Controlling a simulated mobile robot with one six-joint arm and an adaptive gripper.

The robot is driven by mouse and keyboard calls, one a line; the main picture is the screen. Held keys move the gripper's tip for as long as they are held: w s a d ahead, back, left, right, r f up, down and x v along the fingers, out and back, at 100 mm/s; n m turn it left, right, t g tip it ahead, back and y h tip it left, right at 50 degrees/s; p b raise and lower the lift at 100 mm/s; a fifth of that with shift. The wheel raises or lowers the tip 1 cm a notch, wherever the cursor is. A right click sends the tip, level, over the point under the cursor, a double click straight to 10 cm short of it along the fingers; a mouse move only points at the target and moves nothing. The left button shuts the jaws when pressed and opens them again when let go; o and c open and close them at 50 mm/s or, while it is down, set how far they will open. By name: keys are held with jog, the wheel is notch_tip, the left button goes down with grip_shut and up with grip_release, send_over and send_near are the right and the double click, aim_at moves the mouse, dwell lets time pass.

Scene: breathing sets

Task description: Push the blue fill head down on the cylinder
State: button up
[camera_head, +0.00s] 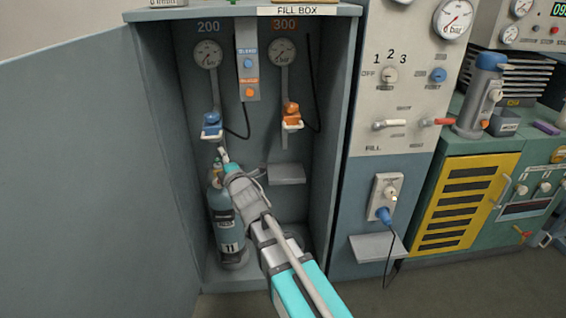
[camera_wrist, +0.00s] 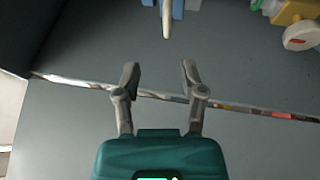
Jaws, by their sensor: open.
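The blue fill head (camera_head: 211,124) hangs on a hose under the 200 gauge in the fill box, with a pale handle at its front. The grey-blue cylinder (camera_head: 228,225), marked 11, stands upright on the box floor below it. A gap shows between the head and the cylinder's brass valve (camera_head: 214,172). My gripper (camera_head: 223,156) is just below and right of the fill head, beside the cylinder top. In the wrist view my gripper (camera_wrist: 160,75) is open and empty, with the fill head's pale handle (camera_wrist: 167,22) ahead of its fingers, not between them.
The orange fill head (camera_head: 291,116) hangs to the right, above a small empty shelf (camera_head: 286,174). The box's side walls are close on both sides. The open door (camera_head: 85,170) stands at left. A control panel (camera_head: 392,110) adjoins the box at right.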

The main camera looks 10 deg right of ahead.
jog(key=s+d+r+m+g+h+p, duration=0.1)
jog(key=s+d+m+g+h+p, duration=0.1)
jog(key=d+m+p, duration=0.4)
jog(key=s+d+r+m+g+h+p, duration=0.1)
jog(key=s+d+m+g+h+p, duration=0.2)
jog(key=d+p, duration=0.8)
jog(key=m+g+h, duration=0.2)
jog(key=m+g, duration=0.1)
jog(key=m, duration=0.1)
jog(key=shift+s+d+m+h, duration=0.3)
jog(key=shift+s, duration=0.05)
jog(key=shift+d+f+g, duration=0.1)
jog(key=shift+f+g, duration=0.05)
jog(key=shift+g, duration=0.15)
